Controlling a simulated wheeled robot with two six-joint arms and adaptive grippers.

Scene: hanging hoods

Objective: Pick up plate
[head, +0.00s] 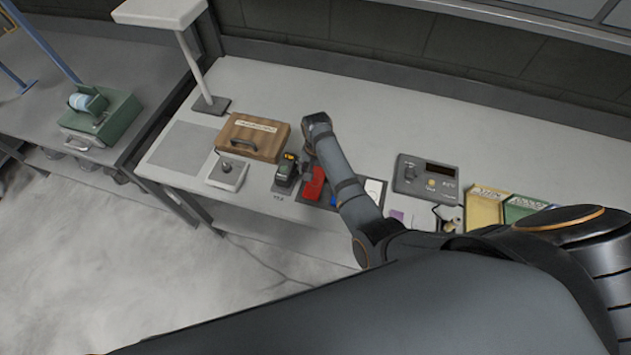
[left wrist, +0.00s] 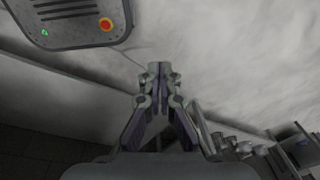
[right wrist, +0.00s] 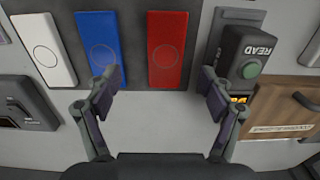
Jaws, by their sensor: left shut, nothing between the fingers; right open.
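A red plate (right wrist: 167,50) with a ring mark lies on a dark mat between a blue plate (right wrist: 102,45) and the reader device (right wrist: 245,60); a white plate (right wrist: 45,55) lies beyond the blue one. The red plate also shows in the head view (head: 313,183). My right gripper (right wrist: 162,80) is open and empty, its fingers pointing toward the red plate, one on either side of it in the picture; whether they touch the bench is unclear. My left gripper (left wrist: 158,68) is shut and empty over the pale floor and does not show in the head view.
A wooden box (head: 253,137) and a small device with a knob (head: 228,173) stand left of the plates. A grey control box (head: 427,178) and yellow and green trays (head: 485,207) stand to the right. The bench behind is mostly clear.

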